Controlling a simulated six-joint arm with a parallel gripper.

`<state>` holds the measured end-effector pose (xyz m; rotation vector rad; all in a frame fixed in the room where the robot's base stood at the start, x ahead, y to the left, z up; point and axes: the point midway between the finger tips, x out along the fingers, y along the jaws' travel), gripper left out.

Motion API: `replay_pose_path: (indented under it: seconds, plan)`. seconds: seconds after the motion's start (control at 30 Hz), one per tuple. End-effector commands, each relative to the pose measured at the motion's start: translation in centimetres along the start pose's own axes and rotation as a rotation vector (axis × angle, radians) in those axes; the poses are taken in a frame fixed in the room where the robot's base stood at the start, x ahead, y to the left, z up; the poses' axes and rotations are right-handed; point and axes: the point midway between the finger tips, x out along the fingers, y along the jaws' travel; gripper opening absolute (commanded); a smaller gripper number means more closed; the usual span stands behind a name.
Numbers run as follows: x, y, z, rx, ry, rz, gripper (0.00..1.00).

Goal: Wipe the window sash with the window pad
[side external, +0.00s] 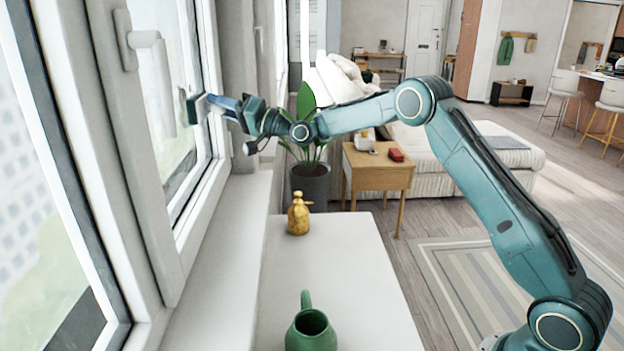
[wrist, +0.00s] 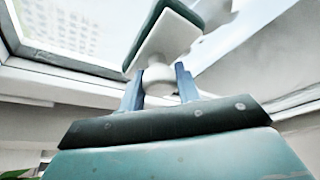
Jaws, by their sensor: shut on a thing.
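The window pad (side external: 195,107) is a dark green pad on a white backing with a round white grip. In the side view it is upright at the window sash (side external: 219,180), close to the glass; I cannot tell whether it touches. My gripper (side external: 218,103) is shut on the pad's grip. In the wrist view the blue fingers (wrist: 158,85) stand on both sides of the white grip, and the pad (wrist: 165,35) lies beyond them. The white sash frame and glass (wrist: 75,30) show behind it.
A white window handle (side external: 150,40) juts out at the left. Below are the white sill (side external: 225,260) and a white counter (side external: 335,260) with a yellow spray bottle (side external: 299,215) and a green jug (side external: 311,330). A potted plant (side external: 310,180) stands behind my forearm.

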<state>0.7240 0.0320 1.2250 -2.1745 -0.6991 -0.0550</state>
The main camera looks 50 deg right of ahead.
Motion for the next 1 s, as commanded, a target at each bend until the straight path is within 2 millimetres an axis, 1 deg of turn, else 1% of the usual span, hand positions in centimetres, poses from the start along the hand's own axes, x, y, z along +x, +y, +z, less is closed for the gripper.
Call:
replay_pose_path:
  seconds: [0.13, 0.57, 1.0]
  plan:
    - [0.1, 0.1, -0.3, -0.001, 0.002, -0.002, 0.15]
    - [0.3, -0.1, 0.0, -0.002, 0.001, -0.002, 0.15]
    - [-0.3, -1.9, 1.7, 0.002, -0.004, -0.006, 0.15]
